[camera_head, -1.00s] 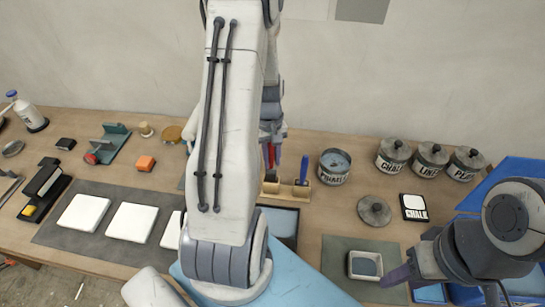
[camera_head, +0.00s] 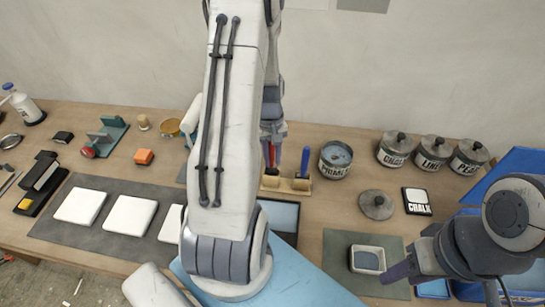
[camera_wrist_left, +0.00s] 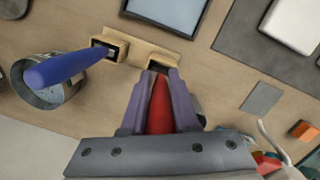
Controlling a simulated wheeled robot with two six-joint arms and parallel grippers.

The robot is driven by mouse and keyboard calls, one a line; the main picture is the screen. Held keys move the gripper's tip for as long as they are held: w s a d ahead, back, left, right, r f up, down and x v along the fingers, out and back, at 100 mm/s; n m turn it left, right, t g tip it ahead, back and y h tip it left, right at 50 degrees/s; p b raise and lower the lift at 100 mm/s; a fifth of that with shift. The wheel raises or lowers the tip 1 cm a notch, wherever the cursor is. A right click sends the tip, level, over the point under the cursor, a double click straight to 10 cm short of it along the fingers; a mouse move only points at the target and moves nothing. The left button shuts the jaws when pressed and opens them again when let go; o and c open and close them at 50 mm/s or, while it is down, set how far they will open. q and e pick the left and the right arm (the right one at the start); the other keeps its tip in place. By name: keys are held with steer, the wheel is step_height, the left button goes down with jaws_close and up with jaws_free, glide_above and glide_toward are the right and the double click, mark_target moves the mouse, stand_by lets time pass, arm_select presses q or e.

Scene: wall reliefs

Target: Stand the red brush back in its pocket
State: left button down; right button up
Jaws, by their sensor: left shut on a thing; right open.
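The red brush (camera_wrist_left: 160,106) is upright between the purple fingers of my left gripper (camera_wrist_left: 157,100), which is shut on it. In the head view the red brush (camera_head: 271,155) shows only as a thin strip below my left gripper (camera_head: 271,140). The wooden holder (camera_head: 287,184) has two pockets. The blue brush (camera_head: 305,162) stands in one pocket. The other pocket (camera_wrist_left: 158,67) lies just at the far end of the red brush in the wrist view. I cannot tell whether its tip is inside. My right gripper (camera_head: 397,272) is open and empty at lower right.
A primer can (camera_head: 335,160) stands right of the holder, with a loose lid (camera_head: 376,204) nearby. Several labelled tins (camera_head: 396,149) are at the back right. A dark-framed tray (camera_head: 283,218) lies in front of the holder. White tiles (camera_head: 130,216) lie on a dark mat to the left.

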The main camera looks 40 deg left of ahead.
arm_select(q)
steer(key=shift+f+b, duration=0.9)
steer(key=shift+f, duration=0.45)
steer(key=c, duration=0.6)
jaws_free()
steer(key=shift+o, duration=0.4)
steer(key=o, duration=0.4)
step_height(320, 180, up, 8)
steer(key=p, duration=0.7)
